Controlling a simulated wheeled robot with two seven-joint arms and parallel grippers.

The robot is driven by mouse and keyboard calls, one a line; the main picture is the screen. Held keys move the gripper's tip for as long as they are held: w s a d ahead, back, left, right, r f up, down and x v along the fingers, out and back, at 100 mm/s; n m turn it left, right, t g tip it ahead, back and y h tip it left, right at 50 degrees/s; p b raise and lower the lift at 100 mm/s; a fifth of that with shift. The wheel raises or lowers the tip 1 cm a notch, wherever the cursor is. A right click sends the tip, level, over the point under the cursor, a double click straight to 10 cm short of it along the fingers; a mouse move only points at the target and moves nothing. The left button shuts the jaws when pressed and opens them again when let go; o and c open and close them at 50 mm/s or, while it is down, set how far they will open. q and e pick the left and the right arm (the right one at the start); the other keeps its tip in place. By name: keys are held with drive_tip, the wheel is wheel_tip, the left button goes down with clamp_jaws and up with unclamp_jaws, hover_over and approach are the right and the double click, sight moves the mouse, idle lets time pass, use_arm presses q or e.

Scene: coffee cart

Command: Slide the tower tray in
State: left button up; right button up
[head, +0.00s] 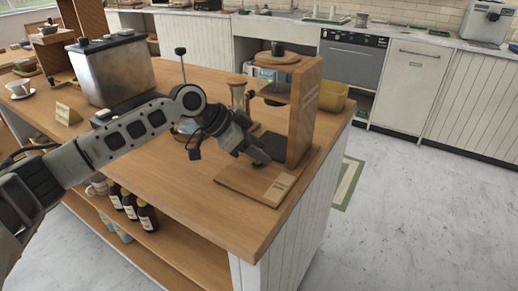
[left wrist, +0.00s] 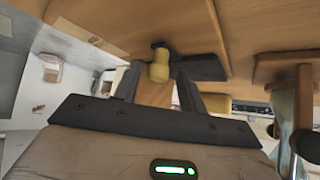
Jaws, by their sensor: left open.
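The wooden tower (head: 302,110) stands upright on a flat wooden base (head: 240,185) near the right end of the counter. My left gripper (head: 259,155) is low over the base, in front of the tower's post. In the left wrist view the open left gripper (left wrist: 158,84) has a brass-coloured knob (left wrist: 159,69) between or just beyond its fingertips. I cannot tell whether the fingers touch it. A dark flat piece (left wrist: 203,68), apparently the tower tray, lies beside the knob. In the head view the gripper hides much of this area. My right gripper is out of view.
A metal-sided machine (head: 113,72) stands behind my left arm. A wooden hourglass-shaped stand (head: 237,95) and a yellow bowl (head: 333,97) are near the tower. Bottles (head: 131,205) stand on the lower shelf. The counter's front middle (head: 190,205) is clear.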

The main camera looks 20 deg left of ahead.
use_arm(q)
drive_tip(key=v, duration=1.5)
drive_tip(key=shift+b, duration=0.35)
drive_tip(key=shift+s+a+r, duration=0.1)
drive_tip(key=shift+r, duration=0.1)
